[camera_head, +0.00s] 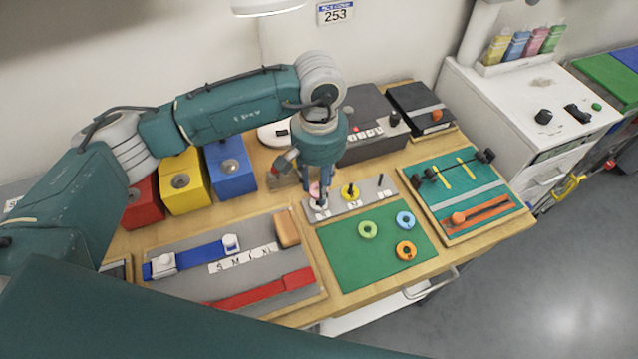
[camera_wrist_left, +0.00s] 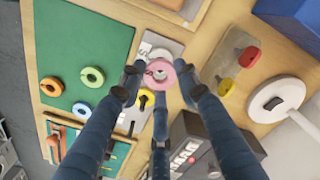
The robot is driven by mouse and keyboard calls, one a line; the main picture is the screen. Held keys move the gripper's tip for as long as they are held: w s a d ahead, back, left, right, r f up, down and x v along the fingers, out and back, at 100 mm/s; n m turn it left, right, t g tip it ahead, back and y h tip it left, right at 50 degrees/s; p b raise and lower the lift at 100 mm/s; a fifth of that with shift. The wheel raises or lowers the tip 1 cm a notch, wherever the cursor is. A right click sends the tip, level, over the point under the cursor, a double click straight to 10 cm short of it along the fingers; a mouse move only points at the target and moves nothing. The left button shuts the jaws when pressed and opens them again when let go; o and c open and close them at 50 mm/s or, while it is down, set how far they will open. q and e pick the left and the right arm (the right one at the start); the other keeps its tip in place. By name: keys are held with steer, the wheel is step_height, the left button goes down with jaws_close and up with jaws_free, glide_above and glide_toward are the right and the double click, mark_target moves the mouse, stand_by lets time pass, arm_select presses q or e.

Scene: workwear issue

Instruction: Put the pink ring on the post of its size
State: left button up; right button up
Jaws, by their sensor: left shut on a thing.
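The pink ring (camera_head: 315,188) is held by my left gripper (camera_head: 318,196), above the near-left end of the grey post board (camera_head: 338,208). In the left wrist view the pink ring (camera_wrist_left: 160,84) sits between the fingertips of my left gripper (camera_wrist_left: 160,88), which is shut on it. The fingers partly hide that end of the board, so I cannot tell whether the ring is around a post there. A yellow ring (camera_head: 350,192) is around the middle post. The far-right post (camera_head: 380,180) is bare. My right gripper is not in view.
A lime ring (camera_head: 368,230), blue ring (camera_head: 405,219) and orange ring (camera_head: 405,250) lie on a green mat (camera_head: 345,265) in front. Red, yellow and blue boxes (camera_head: 231,166) stand left. A grey box (camera_head: 372,150) stands behind. A strap board (camera_head: 190,240) lies front left.

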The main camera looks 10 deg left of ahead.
arm_select(q)
steer(key=shift+f+b, duration=0.1)
steer(key=shift+b, duration=1)
stand_by(1.3)
steer(key=shift+f+b, duration=0.7)
steer(key=shift+b, duration=0.3)
stand_by(0.7)
steer(key=o, duration=1.2)
steer(key=shift+r+p, duration=1)
steer(key=shift+r, duration=2.55)
steer(key=shift+f, duration=0.1)
